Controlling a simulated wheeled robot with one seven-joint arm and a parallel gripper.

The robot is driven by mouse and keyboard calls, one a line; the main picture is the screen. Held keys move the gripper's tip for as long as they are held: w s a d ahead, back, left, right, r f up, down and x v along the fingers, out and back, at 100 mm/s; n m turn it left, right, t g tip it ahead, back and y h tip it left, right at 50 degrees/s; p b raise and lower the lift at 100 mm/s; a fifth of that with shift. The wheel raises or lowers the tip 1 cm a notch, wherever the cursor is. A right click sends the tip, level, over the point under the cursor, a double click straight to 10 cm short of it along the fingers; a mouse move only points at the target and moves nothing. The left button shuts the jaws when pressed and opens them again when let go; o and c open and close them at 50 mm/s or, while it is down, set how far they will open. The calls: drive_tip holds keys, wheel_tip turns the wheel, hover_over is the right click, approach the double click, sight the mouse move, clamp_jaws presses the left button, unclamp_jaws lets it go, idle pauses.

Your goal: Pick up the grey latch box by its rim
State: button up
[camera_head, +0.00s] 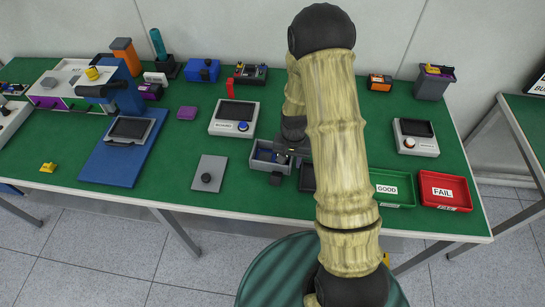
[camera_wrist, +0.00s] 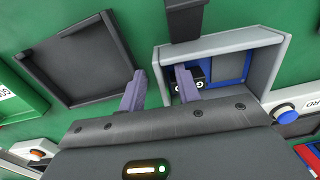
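The grey latch box (camera_head: 261,166) stands open near the front middle of the green table, partly hidden by my arm. In the wrist view the grey box (camera_wrist: 273,66) shows its pale rim, blue parts inside and a black piece with white lettering. A dark block (camera_wrist: 185,18) sticks out from its side at the top of that view. My gripper (camera_wrist: 160,82) is open and empty. Its right finger overlaps the box's inside and its left finger is outside the left wall, so that wall lies between them. I cannot tell whether either finger touches it.
A black shallow tray (camera_wrist: 72,62) lies close beside the left finger. A green GOOD tray (camera_head: 393,189) and a red FAIL tray (camera_head: 446,192) are to the right. A grey plate with a black knob (camera_head: 209,175) lies left of the box. A grey device (camera_head: 234,116) stands behind.

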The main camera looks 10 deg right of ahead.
clamp_jaws()
drive_tip(key=shift+w, duration=0.1)
idle(1.4)
